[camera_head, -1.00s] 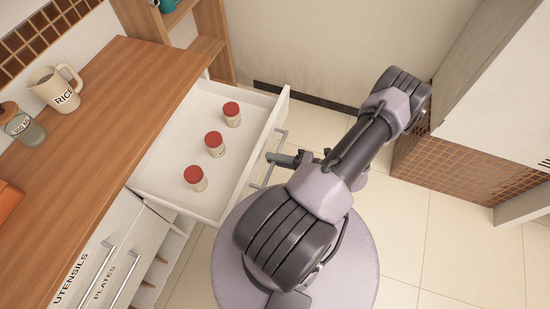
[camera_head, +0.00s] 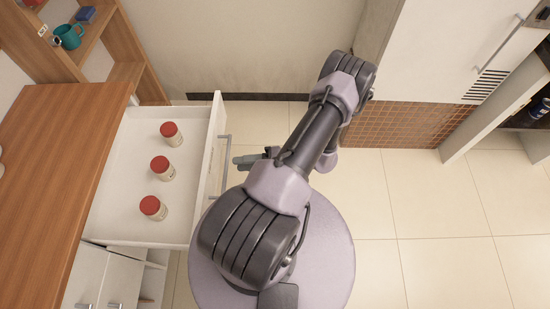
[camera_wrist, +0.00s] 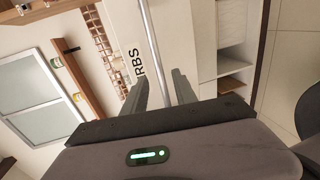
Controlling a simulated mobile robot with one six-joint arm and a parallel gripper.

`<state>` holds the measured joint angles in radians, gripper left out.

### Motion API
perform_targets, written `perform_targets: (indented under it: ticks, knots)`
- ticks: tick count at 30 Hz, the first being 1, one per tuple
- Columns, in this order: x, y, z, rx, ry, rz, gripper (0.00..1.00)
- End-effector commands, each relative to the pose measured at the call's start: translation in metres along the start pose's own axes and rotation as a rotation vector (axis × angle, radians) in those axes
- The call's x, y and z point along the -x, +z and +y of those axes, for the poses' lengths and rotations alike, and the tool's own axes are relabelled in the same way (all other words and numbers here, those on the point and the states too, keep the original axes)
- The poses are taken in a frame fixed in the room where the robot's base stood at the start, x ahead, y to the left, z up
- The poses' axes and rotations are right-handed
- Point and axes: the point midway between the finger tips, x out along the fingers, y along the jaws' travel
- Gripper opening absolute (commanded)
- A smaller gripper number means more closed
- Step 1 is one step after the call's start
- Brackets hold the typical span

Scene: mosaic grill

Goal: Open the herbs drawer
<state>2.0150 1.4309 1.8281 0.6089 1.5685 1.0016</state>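The herbs drawer (camera_head: 120,205) is pulled out from the counter on the left in the head view. Three red-lidded jars (camera_head: 171,134) stand inside it. In the wrist view its white front (camera_wrist: 120,25) shows the letters "RBS", with the rest hidden by a finger. Its metal bar handle (camera_wrist: 151,35) runs between the lines of my two fingers. My gripper (camera_head: 238,161) is just right of the handle in the head view, with a small gap to it. In the wrist view my gripper (camera_wrist: 158,78) has its fingers spread apart and holds nothing.
The wooden counter (camera_head: 50,150) is at the left, with a wooden shelf (camera_head: 125,50) holding a teal mug (camera_head: 69,36) behind it. A white cabinet (camera_head: 440,50) stands at the back right. The tiled floor (camera_head: 440,215) at right is clear.

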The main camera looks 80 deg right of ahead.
Motion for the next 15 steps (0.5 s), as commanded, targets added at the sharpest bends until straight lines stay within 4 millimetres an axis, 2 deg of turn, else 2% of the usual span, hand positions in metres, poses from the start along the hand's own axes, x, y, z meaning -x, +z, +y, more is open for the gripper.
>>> perform_targets:
  ticks: [1,3,7,12,15]
  knots:
    - [0.018,0.002,0.002,0.001,0.0,-0.008,0.34]
    - [0.041,0.001,0.002,0.001,-0.001,-0.006,0.34]
    - [0.079,0.001,0.001,0.001,-0.001,-0.005,0.34]
    - [0.108,0.0,0.0,0.0,0.0,-0.002,0.34]
    - [0.114,0.0,0.0,-0.001,0.0,0.0,0.34]
